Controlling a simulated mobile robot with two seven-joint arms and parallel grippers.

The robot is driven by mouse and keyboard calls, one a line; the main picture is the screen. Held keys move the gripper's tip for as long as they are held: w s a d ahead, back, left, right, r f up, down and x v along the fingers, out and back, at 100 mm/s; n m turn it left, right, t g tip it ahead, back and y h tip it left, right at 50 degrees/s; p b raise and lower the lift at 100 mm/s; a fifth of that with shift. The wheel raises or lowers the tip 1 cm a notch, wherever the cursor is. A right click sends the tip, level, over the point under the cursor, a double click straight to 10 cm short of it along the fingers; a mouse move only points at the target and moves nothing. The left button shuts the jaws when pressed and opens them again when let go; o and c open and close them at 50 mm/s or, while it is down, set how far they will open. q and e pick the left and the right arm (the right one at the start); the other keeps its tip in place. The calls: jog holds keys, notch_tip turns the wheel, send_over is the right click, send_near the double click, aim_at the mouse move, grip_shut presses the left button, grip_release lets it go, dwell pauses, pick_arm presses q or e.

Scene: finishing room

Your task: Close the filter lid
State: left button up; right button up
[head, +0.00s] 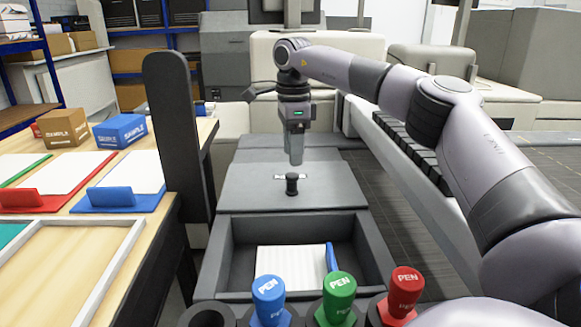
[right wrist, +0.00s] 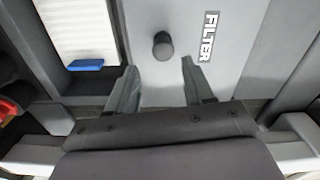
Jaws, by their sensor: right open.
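The filter lid (head: 240,188) is a flat grey panel with a black knob (head: 291,184) standing on it. In front of the lid, a grey box (head: 378,262) is open, and a white ribbed block (head: 285,262) with a blue tab lies inside. In the right wrist view the lid (right wrist: 225,65) bears a FILTER label, and the knob (right wrist: 163,50) is just beyond the fingertips, roughly between them. My right gripper (head: 296,160) points down over the lid, behind the knob. Its fingers (right wrist: 158,68) are apart and empty. My left gripper is out of view.
Blue, green and red pens (head: 339,290) stand upright at the near edge. A dark upright post (head: 172,115) rises left of the box. A wooden table (head: 60,262) with trays and sample boxes (head: 119,131) is at left. Dark floor shows at right.

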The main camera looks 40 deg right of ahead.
aim_at(292, 174)
jog(key=shift+w+d+f, duration=0.15)
jog(key=shift+w, duration=0.15)
notch_tip(292, 174, down, 7)
jog(key=shift+s+r, duration=0.1)
grip_shut()
